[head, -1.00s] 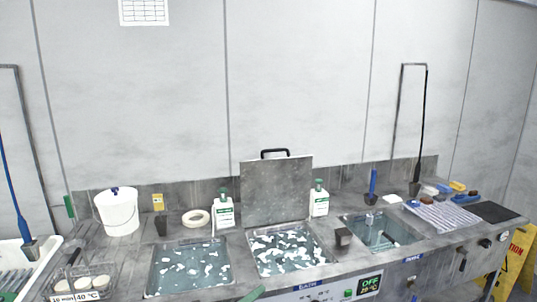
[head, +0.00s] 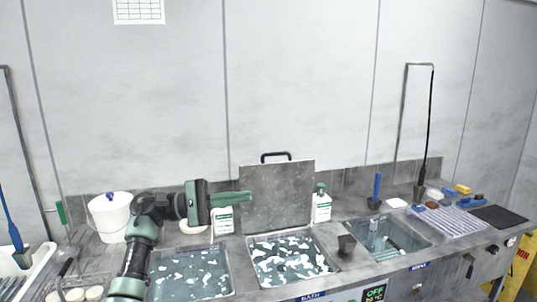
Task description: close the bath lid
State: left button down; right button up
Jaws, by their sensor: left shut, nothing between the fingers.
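The bath lid (head: 277,198) is a grey metal plate with a black handle (head: 276,156) on its top edge. It stands upright, open, at the back of the middle bath (head: 252,270), whose water carries white foam patches. My left gripper (head: 249,198) is shut and empty, pointing right, with its fingertips at the lid's left edge in the picture. I cannot tell whether they touch the lid. My right gripper is not in view.
A second foamy bath (head: 234,293) lies left of the middle one, partly behind my arm. White bottles with green caps stand either side of the lid, left (head: 223,221) and right (head: 321,207). A white bucket (head: 110,218) stands left; a sink (head: 424,241) lies right.

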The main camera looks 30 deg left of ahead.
aim_at(282, 192)
jog(key=i+j, duration=1.45)
jog(key=j, duration=0.15)
